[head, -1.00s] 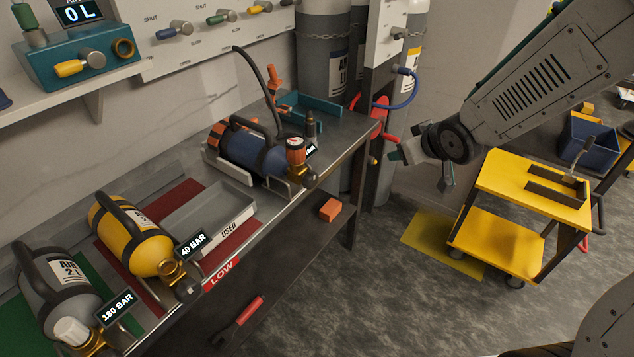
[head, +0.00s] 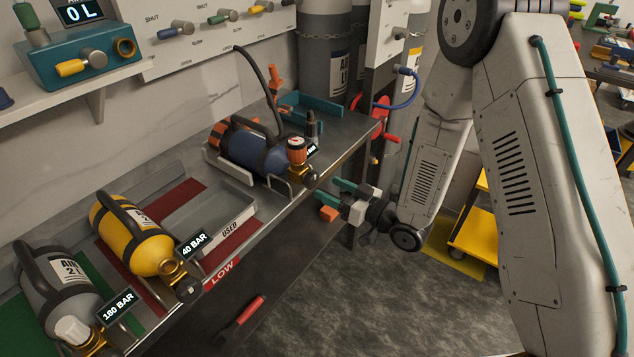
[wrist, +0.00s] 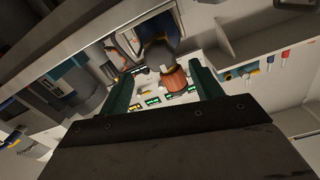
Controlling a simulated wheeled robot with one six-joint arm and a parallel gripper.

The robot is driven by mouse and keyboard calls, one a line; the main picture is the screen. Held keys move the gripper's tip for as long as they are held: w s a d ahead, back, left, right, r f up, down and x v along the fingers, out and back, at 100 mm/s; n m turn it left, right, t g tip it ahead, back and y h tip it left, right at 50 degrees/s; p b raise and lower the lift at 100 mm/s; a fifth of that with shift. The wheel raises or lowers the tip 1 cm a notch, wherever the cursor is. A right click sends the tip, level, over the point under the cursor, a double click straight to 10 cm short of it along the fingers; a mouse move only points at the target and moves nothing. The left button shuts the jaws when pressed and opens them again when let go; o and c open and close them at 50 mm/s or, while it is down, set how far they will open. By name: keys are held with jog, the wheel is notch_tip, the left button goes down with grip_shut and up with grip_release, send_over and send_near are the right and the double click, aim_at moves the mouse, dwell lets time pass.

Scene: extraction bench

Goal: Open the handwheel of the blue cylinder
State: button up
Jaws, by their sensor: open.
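The blue cylinder (head: 250,148) lies on its side in a cradle at the far end of the bench. At its near right end are a brass valve (head: 299,171) and an orange ridged part with a white round gauge face (head: 297,148); I cannot tell for sure which part is the handwheel. My gripper (head: 335,193) is in front of the bench edge, right of and below the valve, apart from it. Its two teal fingers are spread and empty, pointing toward the bench. In the wrist view, an orange ridged part (wrist: 174,80) shows between the fingers, beyond them.
A yellow cylinder (head: 140,236) and a grey cylinder (head: 62,285) lie nearer on the bench, with a grey USED tray (head: 205,222) between yellow and blue. A black hose arches over the blue cylinder. An orange block (head: 329,213) is below my gripper. The floor in front is clear.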

aim_at(315, 181)
jog(key=x, duration=0.5)
jog(key=c, duration=1)
